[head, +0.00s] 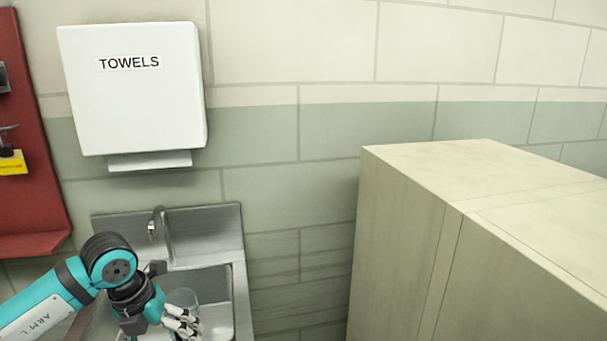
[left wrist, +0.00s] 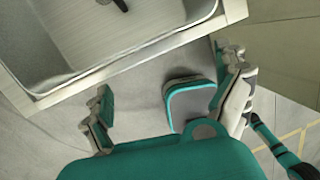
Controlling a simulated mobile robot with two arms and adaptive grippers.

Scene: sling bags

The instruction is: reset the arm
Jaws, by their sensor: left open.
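My left arm (head: 50,305) comes in from the lower left of the head view. Its gripper (head: 182,320) is over the front part of a metal sink (head: 222,225). In the left wrist view the gripper (left wrist: 165,75) has its two fingers wide apart, with no object held between them. The sink's rim (left wrist: 150,48) lies beyond the fingers there. A clear, glass-like shape (head: 184,296) shows right behind the fingers in the head view; I cannot tell what it is. My right gripper is not in view.
A faucet (head: 153,224) stands at the sink's back. A white towel dispenser (head: 132,85) hangs on the tiled wall above. A red panel (head: 30,130) is at the far left. A large pale cabinet (head: 400,240) fills the right side. Grey floor (left wrist: 140,95) shows below the gripper.

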